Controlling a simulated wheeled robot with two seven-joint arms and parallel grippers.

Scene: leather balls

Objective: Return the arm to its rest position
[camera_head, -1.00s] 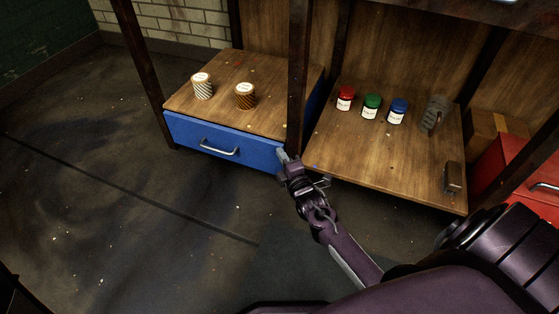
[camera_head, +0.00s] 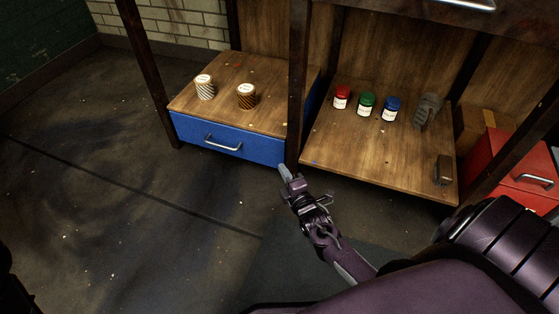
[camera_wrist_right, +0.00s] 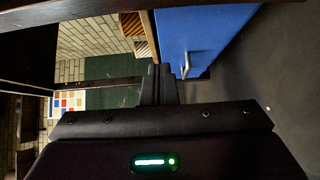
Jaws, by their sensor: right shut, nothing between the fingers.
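My right arm reaches in from the lower right in the head view. Its gripper (camera_head: 285,172) is shut and empty, just in front of the lower right corner of the blue drawer (camera_head: 228,137). It does not hold the drawer's metal handle (camera_head: 222,144). In the right wrist view the shut fingers (camera_wrist_right: 157,84) show at the middle, with the blue drawer (camera_wrist_right: 200,35) and its handle (camera_wrist_right: 185,66) beyond them. The drawer looks closed under the left shelf. My left gripper does not show.
Two patterned rolls or jars (camera_head: 246,96) stand on the left shelf. Red (camera_head: 341,97), green (camera_head: 366,104) and blue (camera_head: 391,109) jars stand on the right shelf. A dark post (camera_head: 298,90) divides the shelves. A red drawer unit (camera_head: 510,165) is at right. The floor (camera_head: 120,210) at left is clear.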

